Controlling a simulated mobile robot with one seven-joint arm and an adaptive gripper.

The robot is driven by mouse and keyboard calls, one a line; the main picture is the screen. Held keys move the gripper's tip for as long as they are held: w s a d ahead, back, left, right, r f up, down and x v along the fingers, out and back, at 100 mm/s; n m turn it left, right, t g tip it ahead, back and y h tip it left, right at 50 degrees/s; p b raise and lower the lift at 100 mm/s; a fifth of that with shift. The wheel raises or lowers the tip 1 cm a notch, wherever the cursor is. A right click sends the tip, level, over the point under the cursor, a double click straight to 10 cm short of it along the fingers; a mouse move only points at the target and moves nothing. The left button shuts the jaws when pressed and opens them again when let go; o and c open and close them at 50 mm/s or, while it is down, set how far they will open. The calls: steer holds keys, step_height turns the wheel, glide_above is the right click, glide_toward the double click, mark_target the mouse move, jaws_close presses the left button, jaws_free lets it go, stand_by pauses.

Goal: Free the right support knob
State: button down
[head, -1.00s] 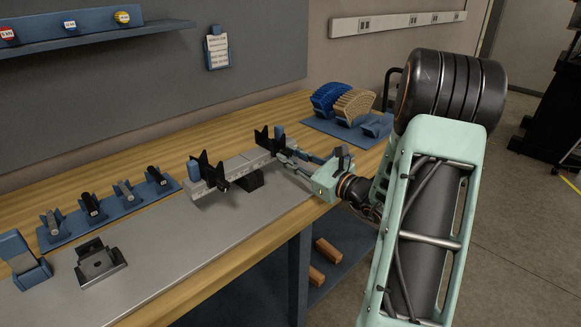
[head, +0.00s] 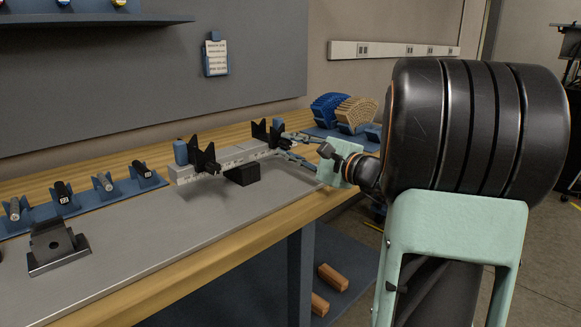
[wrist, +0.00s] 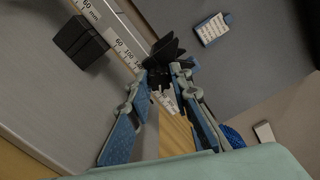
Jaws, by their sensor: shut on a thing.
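The measuring rail (head: 222,163) stands on the bench with two black V-shaped supports. The right support (head: 262,132) is at the rail's right end, with a blue block (head: 278,124) behind it. The left support (head: 203,158) has a black knob on its front. My gripper (head: 284,146) reaches in from the right to the front of the right support. In the wrist view its fingertips (wrist: 164,80) close around the dark right support knob (wrist: 159,82), just below the support's black prongs. The fingers hide most of the knob, so its exact position is unclear.
Small cylinders in blue holders (head: 105,182) and a dark metal fixture (head: 56,245) are at left. Blue and tan fan-shaped pieces (head: 355,114) stand behind my gripper. The grey bench mat (head: 200,225) is clear in front.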

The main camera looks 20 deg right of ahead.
steer(key=shift+f+n+b, duration=0.15)
steer(key=shift+n+b, duration=0.55)
steer(key=shift+n, duration=0.2)
steer(key=n, duration=0.2)
steer(key=shift+n, duration=0.4)
steer(key=n, duration=0.3)
steer(key=shift+r+n, duration=0.2)
steer(key=shift+n, duration=0.1)
steer(key=n, duration=0.3)
steer(key=shift+n, duration=0.3)
steer(key=n, duration=0.6)
steer(key=shift+r, duration=0.1)
steer(key=n, duration=0.6)
steer(key=shift+n, duration=0.4)
steer(key=c, duration=1.7)
jaws_free()
steer(key=shift+c, duration=0.2)
